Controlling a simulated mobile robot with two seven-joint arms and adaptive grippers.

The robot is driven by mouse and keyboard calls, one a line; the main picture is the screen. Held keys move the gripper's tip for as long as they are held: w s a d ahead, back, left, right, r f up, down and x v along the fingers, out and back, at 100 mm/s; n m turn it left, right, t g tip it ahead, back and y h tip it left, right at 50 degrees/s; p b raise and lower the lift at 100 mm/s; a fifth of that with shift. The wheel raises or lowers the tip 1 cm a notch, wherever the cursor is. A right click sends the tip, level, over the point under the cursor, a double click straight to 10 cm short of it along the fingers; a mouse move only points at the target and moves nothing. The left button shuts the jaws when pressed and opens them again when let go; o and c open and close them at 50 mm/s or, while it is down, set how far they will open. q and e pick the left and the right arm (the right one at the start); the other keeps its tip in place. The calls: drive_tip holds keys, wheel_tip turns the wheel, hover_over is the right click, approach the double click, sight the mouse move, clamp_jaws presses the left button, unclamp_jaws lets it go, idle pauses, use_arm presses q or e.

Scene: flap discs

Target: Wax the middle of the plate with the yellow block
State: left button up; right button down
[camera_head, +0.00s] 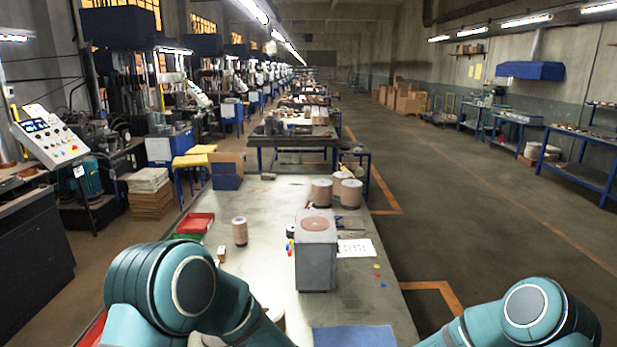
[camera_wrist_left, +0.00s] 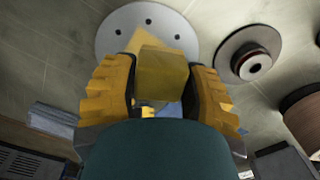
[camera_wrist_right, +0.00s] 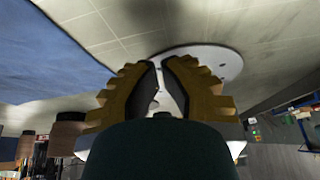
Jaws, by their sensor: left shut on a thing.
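My left gripper (camera_wrist_left: 163,82) is shut on the yellow block (camera_wrist_left: 166,72) in the left wrist view. Behind the block lies a pale round plate (camera_wrist_left: 112,38) with small dark holes. The block covers the plate's middle, and I cannot tell whether it touches. A paler yellow patch (camera_wrist_left: 150,38) shows past the block; I cannot tell if it is part of it. My right gripper (camera_wrist_right: 160,64) holds nothing visible, its fingertips close together with a narrow gap. Beyond them lies a pale plate (camera_wrist_right: 222,60). In the head view my arms hide both grippers and the block.
A grey box-shaped stand (camera_head: 316,262) with a brown disc on top stands mid-bench. Brown cylinders (camera_head: 351,193) stand behind it, another (camera_head: 239,231) to its left. A red tray (camera_head: 195,223) lies at the left edge, a blue mat (camera_head: 355,337) in front. A dark flanged spool (camera_wrist_left: 249,54) lies beside the plate.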

idle(1.1)
use_arm(q)
drive_tip(key=shift+w+d, duration=0.35)
drive_tip(key=shift+w, duration=0.25)
drive_tip(key=shift+w+d, duration=0.3)
drive_tip(key=shift+w, duration=0.35)
drive_tip(key=shift+w+d, duration=0.35)
drive_tip(key=shift+w, duration=0.25)
drive_tip(key=shift+f, duration=2.35)
drive_tip(key=shift+s+d, duration=0.1)
drive_tip(key=shift+s, duration=3.45)
